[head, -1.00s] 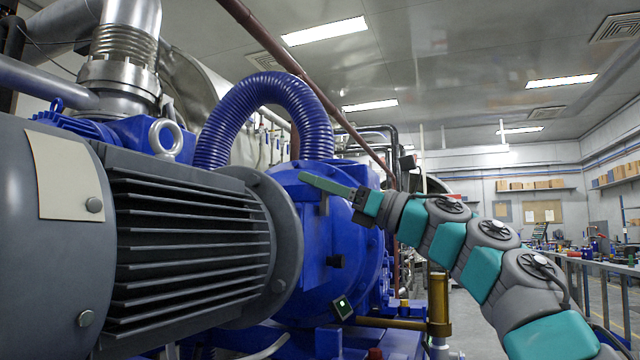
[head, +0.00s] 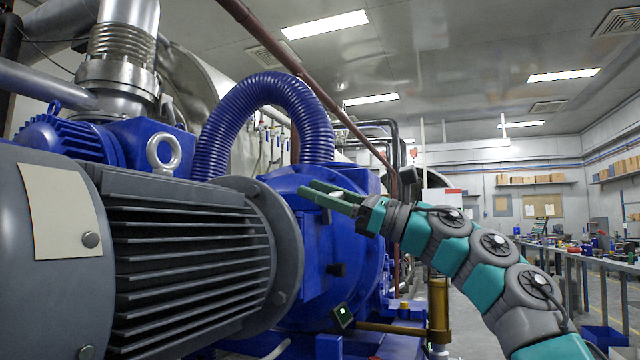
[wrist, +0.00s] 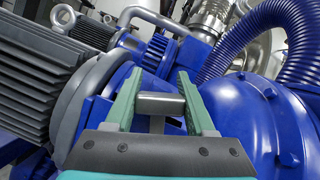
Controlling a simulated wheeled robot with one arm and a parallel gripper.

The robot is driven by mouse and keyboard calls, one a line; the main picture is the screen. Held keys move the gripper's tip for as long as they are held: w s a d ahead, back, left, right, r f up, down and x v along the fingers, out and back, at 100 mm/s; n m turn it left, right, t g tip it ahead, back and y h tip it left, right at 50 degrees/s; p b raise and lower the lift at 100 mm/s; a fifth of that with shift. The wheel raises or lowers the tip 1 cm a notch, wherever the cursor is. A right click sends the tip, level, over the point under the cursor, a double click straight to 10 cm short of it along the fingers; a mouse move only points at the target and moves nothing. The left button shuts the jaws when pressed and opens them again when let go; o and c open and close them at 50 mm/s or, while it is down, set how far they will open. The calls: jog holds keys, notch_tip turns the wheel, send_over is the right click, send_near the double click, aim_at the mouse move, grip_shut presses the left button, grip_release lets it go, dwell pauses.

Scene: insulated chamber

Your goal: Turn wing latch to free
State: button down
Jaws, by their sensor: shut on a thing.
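The wing latch shows as a short grey metal bar (wrist: 160,104) across the gap between my two green fingers in the wrist view. My gripper (wrist: 156,92) is shut on it, one finger at each end of the bar. In the head view my gripper (head: 316,194) is at the upper side of the blue pump housing (head: 318,235), with a pale sliver of the latch (head: 330,201) between the fingers. The latch's mount is hidden behind the gripper body.
A grey finned motor (head: 185,255) stands close on the left. A blue ribbed hose (head: 265,100) arches above and behind the gripper.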

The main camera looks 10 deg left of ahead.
jog(key=n+g+p, duration=0.1)
jog(key=n, duration=0.1)
jog(key=shift+s+a+n, duration=0.1)
jog(key=shift+n, duration=0.3)
jog(key=shift+s+f+n+g+h+p, duration=0.1)
jog(key=shift+n+g+h+p, duration=0.25)
jog(key=shift+n+g, duration=0.7)
jog(key=shift+f+n+h, duration=0.15)
jog(key=shift+n+h, duration=0.2)
jog(key=shift+n, duration=0.8)
jog(key=shift+c, duration=1.2)
grip_release()
jog(key=shift+m+t, duration=0.25)
jog(key=shift+m, duration=0.15)
jog(key=shift+m, duration=0.4)
